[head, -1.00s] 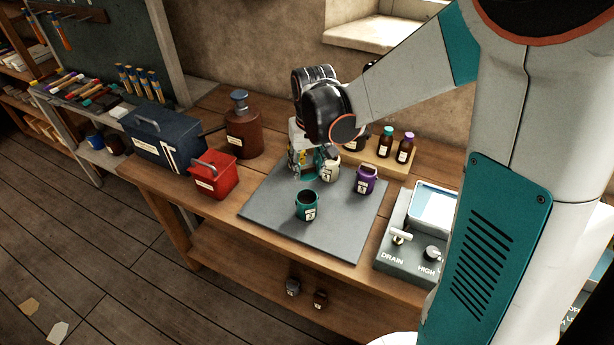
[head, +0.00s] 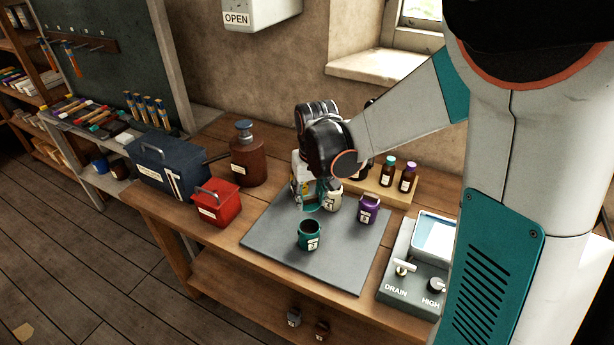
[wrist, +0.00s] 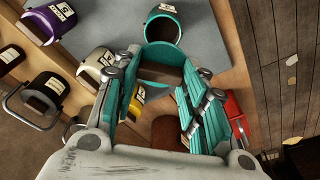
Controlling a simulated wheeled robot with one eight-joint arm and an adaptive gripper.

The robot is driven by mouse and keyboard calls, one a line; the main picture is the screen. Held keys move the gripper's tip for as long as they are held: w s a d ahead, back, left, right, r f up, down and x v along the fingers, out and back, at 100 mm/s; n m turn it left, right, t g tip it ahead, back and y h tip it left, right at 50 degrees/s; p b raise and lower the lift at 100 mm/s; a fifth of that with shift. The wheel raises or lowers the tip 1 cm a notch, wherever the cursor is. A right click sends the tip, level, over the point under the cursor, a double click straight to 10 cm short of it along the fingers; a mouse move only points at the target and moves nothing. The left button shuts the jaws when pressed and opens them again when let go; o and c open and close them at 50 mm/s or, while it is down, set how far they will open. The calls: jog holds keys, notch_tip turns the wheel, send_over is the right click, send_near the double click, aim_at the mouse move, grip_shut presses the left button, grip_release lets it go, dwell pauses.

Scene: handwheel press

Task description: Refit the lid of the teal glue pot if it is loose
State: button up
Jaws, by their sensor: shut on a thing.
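The teal glue pot (head: 309,236) stands upright on the grey mat with its top open and dark inside. It also shows at the top of the wrist view (wrist: 163,28). My gripper (head: 304,196) is above the mat, just behind the pot. In the wrist view my gripper (wrist: 160,80) is shut on the teal lid (wrist: 157,53), which sits between the fingertips, apart from the pot as far as I can tell. The lid also shows below my fingers in the head view (head: 309,206). The lid's far side is partly hidden.
A cream pot (head: 332,201) and a purple pot (head: 368,209) stand close to the right of my gripper. A red box (head: 216,204) and a brown canister (head: 247,160) are to the left. Bottles (head: 388,170) stand behind. The grey mat (head: 340,262) is clear in front.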

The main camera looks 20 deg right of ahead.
aim_at(310, 205)
jog(key=shift+s+f+b, duration=0.1)
jog(key=shift+f+b, duration=1.4)
jog(key=shift+f, duration=1.45)
jog(key=shift+f+b, duration=0.9)
jog(key=shift+f, duration=0.2)
jog(key=shift+f+b, duration=0.15)
jog(key=shift+b, duration=0.3)
jog(key=o, duration=1.1)
jog(key=shift+c, duration=0.2)
jog(key=o, duration=0.5)
